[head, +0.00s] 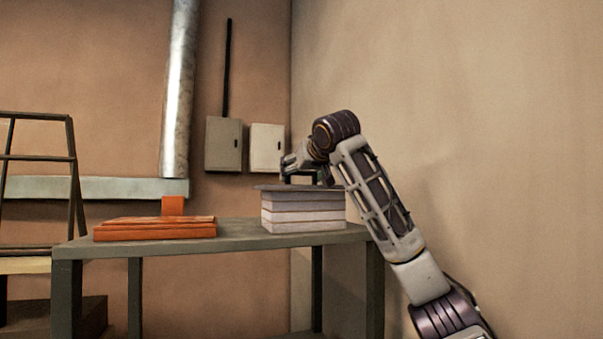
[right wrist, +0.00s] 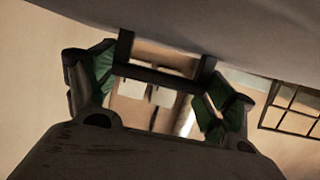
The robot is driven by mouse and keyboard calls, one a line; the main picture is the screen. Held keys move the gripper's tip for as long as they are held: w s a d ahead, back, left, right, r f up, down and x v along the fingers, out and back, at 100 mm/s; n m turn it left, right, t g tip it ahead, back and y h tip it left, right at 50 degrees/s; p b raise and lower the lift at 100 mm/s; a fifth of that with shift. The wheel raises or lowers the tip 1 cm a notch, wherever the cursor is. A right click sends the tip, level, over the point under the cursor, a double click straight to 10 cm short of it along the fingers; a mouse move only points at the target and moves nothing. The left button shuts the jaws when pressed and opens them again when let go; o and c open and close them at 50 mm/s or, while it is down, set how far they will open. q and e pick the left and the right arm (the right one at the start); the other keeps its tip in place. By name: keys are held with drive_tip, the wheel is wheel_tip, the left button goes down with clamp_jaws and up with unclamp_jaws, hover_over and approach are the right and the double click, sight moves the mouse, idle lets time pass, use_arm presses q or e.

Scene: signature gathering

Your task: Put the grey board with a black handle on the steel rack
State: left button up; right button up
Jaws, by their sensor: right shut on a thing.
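The grey board (head: 268,187) is a thin slab on top of a stack of pale slabs, jutting a little past its left side. I cannot tell whether it touches the stack. Its underside or top fills the upper part of the right wrist view (right wrist: 230,32). Its black handle (right wrist: 155,76) is a bar on two posts. My right gripper (head: 306,178) is shut on this handle, with green finger pads at both ends of the bar. A dark metal-framed rack (head: 75,170) stands at the left edge of the head view. My left gripper is not in view.
The stack (head: 302,217) stands on a dark grey table (head: 245,239). Orange slabs (head: 155,231) with an upright orange block lie on its left part. A bare gap separates them from the stack. A wall rises close on the right. Two boxes (head: 223,145) hang on the back wall.

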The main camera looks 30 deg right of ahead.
drive_tip(key=shift+f, duration=0.15)
drive_tip(key=o, duration=1)
drive_tip(key=shift+o, duration=0.2)
drive_tip(key=shift+s+r, duration=0.1)
drive_tip(key=shift+r, duration=0.1)
drive_tip(key=b+v, duration=0.3)
drive_tip(key=v, duration=0.8)
drive_tip(key=shift+s+b, duration=0.4)
drive_tip(key=shift+a+r, duration=0.1)
drive_tip(key=shift+a, duration=0.05)
